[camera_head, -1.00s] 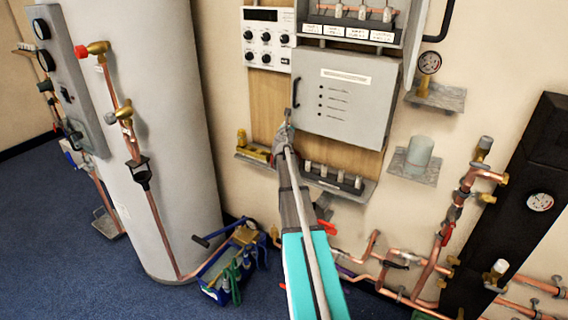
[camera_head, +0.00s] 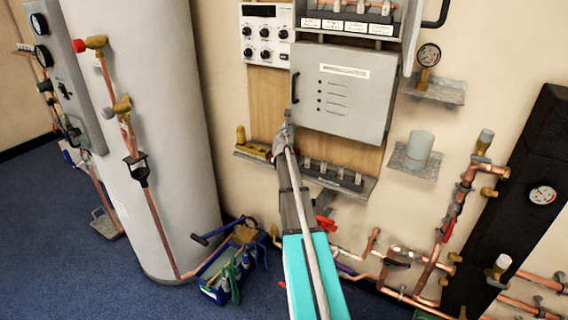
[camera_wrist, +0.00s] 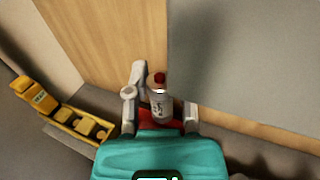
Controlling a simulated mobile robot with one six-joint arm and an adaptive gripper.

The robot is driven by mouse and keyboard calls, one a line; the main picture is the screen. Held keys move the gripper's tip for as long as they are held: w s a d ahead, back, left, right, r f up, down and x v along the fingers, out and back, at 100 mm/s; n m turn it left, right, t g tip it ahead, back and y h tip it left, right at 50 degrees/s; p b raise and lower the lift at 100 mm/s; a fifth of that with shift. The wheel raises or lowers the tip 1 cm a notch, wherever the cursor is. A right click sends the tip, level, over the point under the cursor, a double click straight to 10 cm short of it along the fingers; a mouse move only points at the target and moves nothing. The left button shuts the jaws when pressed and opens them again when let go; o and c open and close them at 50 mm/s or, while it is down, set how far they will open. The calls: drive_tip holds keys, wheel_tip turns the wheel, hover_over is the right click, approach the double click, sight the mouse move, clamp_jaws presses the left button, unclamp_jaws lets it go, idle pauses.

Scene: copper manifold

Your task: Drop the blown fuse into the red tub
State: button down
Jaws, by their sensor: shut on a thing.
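My gripper (camera_head: 286,130) is in front of the wooden board, just left of the lower edge of the grey panel door. In the wrist view my gripper (camera_wrist: 160,112) is shut on the fuse (camera_wrist: 160,104), a small pale cylinder with dark print and a red end. The fuse is held upright in that picture, clear of the shelf. A red surface, probably the red tub (camera_wrist: 174,124), shows behind and below the fuse between the fingers. The fingers and the teal gripper body hide most of it. In the head view my gripper hides that spot.
A shelf with several upright fuses (camera_head: 338,174) is at the lower right of my gripper. A yellow holder (camera_wrist: 75,122) is on the left shelf. The grey door (camera_head: 342,100) is close on the right. An opened fuse box (camera_head: 350,24) is above.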

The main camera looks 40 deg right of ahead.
drive_tip(key=shift+a+f+b, duration=0.1)
drive_tip(key=shift+f+b, duration=1.1)
drive_tip(key=shift+f, duration=0.35)
drive_tip(key=shift+c, duration=2)
unclamp_jaws()
drive_tip(key=shift+s, duration=0.1)
